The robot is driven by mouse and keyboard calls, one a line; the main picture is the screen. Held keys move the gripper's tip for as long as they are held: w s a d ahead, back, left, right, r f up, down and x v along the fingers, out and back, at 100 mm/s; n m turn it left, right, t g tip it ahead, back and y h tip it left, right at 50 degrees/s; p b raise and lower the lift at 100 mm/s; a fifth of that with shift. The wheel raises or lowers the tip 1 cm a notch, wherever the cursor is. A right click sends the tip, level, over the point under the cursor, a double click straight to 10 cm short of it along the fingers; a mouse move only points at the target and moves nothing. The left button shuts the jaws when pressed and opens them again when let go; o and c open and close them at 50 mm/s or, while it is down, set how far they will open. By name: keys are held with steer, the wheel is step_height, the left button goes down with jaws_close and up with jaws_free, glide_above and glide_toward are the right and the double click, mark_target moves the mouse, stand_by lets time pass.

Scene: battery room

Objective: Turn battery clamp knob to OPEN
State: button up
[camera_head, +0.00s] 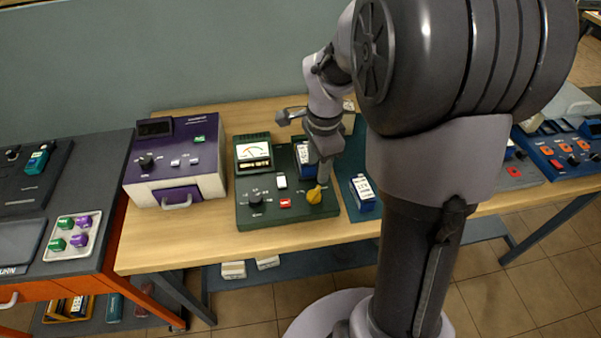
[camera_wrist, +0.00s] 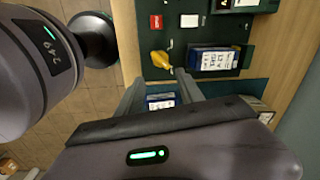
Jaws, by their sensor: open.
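The yellow clamp knob (camera_head: 315,194) sits at the front right of the dark green tester panel (camera_head: 244,219). It also shows in the wrist view (camera_wrist: 161,59), where its pointed grip tilts diagonally; I cannot read any marks beside it. A blue and white battery (camera_head: 303,157) stands on the panel behind the knob, partly hidden by my arm. My gripper (camera_head: 323,174) is just behind and above the knob. In the wrist view my gripper (camera_wrist: 158,86) has its fingers spread, with the knob beyond the fingertips. It is open and empty, and I see no clear contact with the knob.
The panel also has a meter (camera_head: 253,153), a black knob (camera_head: 256,200), a red button (camera_head: 285,203) and a white switch (camera_head: 281,182). Another battery (camera_head: 363,190) stands right of the panel. A purple and white unit (camera_head: 180,165) stands left. The wooden table front (camera_head: 180,245) is clear.

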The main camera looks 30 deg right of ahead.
mark_target(315, 192)
steer(key=f+b, duration=0.1)
steer(key=f, duration=0.3)
steer(key=f+b, duration=0.1)
steer(key=f, duration=0.3)
steer(key=w+f+b, duration=0.1)
steer(key=f, duration=0.3)
steer(key=shift+b, duration=0.35)
jaws_close()
